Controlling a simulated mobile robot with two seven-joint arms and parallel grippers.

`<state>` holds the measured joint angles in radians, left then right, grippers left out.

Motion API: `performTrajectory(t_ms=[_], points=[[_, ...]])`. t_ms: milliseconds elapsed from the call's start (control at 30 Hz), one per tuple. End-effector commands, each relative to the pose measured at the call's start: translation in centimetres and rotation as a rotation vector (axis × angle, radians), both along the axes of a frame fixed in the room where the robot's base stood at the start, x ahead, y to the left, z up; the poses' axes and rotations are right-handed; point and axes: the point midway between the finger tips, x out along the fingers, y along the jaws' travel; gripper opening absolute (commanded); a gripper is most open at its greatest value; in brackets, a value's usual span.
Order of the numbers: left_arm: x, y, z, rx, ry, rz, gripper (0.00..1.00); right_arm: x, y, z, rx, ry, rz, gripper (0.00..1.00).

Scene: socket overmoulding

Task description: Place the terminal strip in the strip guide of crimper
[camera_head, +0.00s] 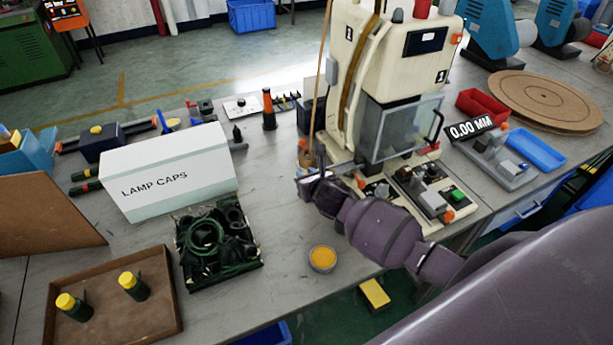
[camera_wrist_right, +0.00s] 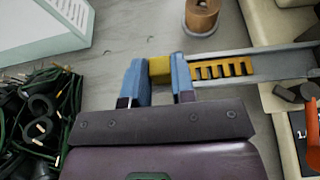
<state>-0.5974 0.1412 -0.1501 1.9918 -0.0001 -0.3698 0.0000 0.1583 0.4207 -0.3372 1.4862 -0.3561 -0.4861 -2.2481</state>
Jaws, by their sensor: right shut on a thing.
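The crimper (camera_head: 347,65) is the cream machine at the back middle of the bench. My right gripper (camera_head: 318,180) is at its left side; its jaws are small and dark there. In the right wrist view, my right gripper's blue fingers (camera_wrist_right: 160,72) are shut on the yellow terminal strip (camera_wrist_right: 222,69). The strip's slotted part sticks out to the right of the fingers. It lies over or in the near end of the grey strip guide (camera_wrist_right: 275,65); I cannot tell whether it is fully seated. My left gripper is not in view.
A copper-coloured cylinder (camera_wrist_right: 201,15) stands just beyond the strip. The lamp caps box (camera_head: 168,180), a tray of dark green cables (camera_head: 253,265) and a small orange-filled dish (camera_head: 322,259) are to the left and front.

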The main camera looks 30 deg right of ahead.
Motion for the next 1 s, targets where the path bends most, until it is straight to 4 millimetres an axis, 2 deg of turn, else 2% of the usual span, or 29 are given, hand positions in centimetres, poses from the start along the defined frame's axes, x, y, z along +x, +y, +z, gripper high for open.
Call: performTrajectory(t_ms=[167, 200, 333, 700, 867, 1000], points=[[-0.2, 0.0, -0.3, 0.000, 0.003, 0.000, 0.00, 0.0, 0.0, -0.3, -0.001, 0.000, 0.000, 0.01], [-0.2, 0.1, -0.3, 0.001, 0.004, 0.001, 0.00, 0.0, 0.0, -0.3, 0.000, 0.000, 0.000, 0.30], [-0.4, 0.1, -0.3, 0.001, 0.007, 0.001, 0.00, 0.0, 0.0, -0.2, 0.000, 0.000, 0.000, 0.49], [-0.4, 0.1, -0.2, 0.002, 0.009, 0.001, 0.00, -0.2, 0.0, 0.2, 0.000, 0.000, 0.000, 0.49], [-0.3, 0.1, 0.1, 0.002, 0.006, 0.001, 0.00, -1.8, 0.0, 0.8, -0.001, 0.000, -0.001, 0.49], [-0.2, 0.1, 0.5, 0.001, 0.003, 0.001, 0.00, -4.1, 0.2, 1.8, -0.003, 0.000, 0.001, 0.49]])
